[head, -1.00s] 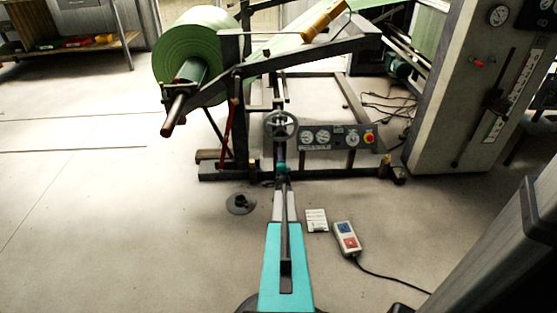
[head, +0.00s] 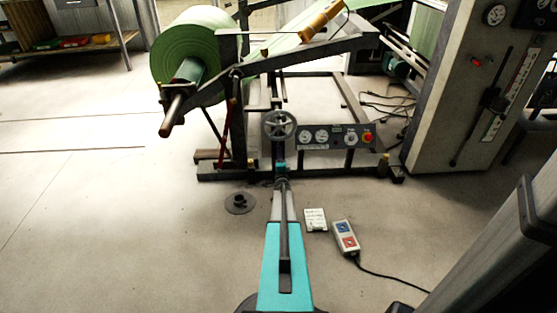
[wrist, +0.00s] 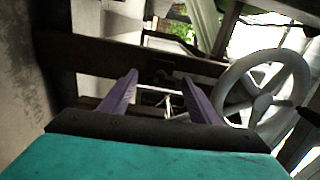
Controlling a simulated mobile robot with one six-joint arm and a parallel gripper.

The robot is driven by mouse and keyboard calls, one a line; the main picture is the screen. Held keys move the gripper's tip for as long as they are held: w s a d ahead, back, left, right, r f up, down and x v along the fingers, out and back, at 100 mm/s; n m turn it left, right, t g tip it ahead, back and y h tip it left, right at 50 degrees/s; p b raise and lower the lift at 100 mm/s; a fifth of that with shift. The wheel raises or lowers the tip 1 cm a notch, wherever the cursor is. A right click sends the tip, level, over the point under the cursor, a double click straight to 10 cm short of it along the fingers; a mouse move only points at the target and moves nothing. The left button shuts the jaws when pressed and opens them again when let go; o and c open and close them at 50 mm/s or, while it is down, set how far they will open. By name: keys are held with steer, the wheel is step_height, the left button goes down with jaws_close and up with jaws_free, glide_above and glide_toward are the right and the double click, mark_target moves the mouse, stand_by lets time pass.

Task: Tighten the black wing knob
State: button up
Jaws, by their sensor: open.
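My gripper (wrist: 160,80) is open in the wrist view, its two purple fingers apart with nothing held between them. A dark crossbar passes beyond the fingertips. A small dark shape (wrist: 166,77) shows against this bar between the fingers; it may be the black wing knob, but it is too dim to be sure. The grey handwheel (wrist: 264,90) stands just right of the right finger. In the head view my arm reaches forward to the unwind stand, and its end is small below the handwheel (head: 279,125). I cannot make out the wing knob there.
A green roll (head: 188,52) on a shaft sits at the upper left of the stand. A control panel (head: 335,137) is right of the handwheel. A pendant (head: 345,238) with a cable and a round black base (head: 240,203) lie on the floor. A tall cabinet (head: 450,110) stands right.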

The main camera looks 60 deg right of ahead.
steer(key=p+v, duration=0.3)
steer(key=v, duration=1)
steer(key=shift+s+a, duration=0.3)
steer(key=shift+w, duration=0.1)
